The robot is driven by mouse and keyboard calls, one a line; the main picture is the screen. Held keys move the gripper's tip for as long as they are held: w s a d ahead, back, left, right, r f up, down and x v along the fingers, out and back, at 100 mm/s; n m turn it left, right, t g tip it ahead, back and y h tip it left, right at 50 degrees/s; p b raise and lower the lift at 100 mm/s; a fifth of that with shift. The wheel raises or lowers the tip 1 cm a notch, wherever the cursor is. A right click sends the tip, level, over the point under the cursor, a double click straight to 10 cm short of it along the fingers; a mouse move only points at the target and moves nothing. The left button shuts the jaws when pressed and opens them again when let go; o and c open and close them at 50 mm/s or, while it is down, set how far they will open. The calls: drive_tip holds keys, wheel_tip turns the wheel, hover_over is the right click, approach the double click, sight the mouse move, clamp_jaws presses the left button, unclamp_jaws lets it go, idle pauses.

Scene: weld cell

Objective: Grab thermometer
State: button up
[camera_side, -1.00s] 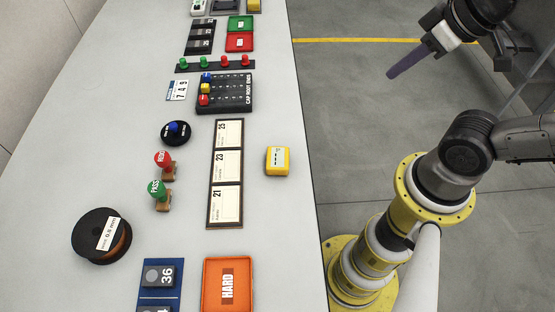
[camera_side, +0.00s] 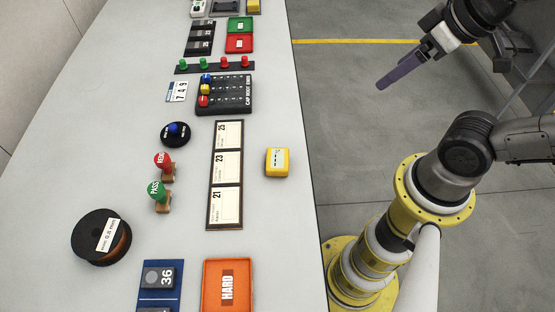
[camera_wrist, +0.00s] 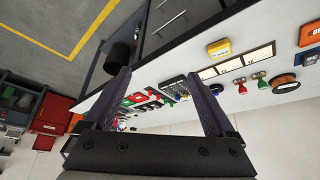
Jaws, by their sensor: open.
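A small yellow box with a white display (camera_side: 278,161), which looks like the thermometer, lies on the table near its right edge, beside the row of numbered cards. It also shows in the wrist view (camera_wrist: 219,48), at the upper right, beyond the right finger. My gripper (camera_side: 384,82) hangs over the floor in the side view, off the table and to the upper right of the yellow box. In the wrist view, the fingers of my gripper (camera_wrist: 159,84) stand wide apart with nothing held between them.
The numbered card strip (camera_side: 226,174) lies left of the yellow box. An orange tray (camera_side: 208,298) is nearer the camera, and a black keyed block (camera_side: 238,100) is farther off. Stamps (camera_side: 161,194) and a spool (camera_side: 88,232) stand on the left. The table around the yellow box is clear.

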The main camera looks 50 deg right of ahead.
drive_tip(key=shift+o, duration=0.4)
drive_tip(key=n+g+y, duration=0.2)
drive_tip(key=n+y, duration=0.1)
drive_tip(key=n, duration=0.5)
hover_over(276, 158)
drive_tip(key=s+d, duration=0.4)
drive_tip(key=s, duration=0.1)
wheel_tip(276, 158, down, 7)
drive_tip(key=x, duration=1.3)
drive_tip(key=shift+w+a, duration=0.2)
drive_tip(key=shift+w, duration=0.05)
drive_tip(key=c, duration=1.3)
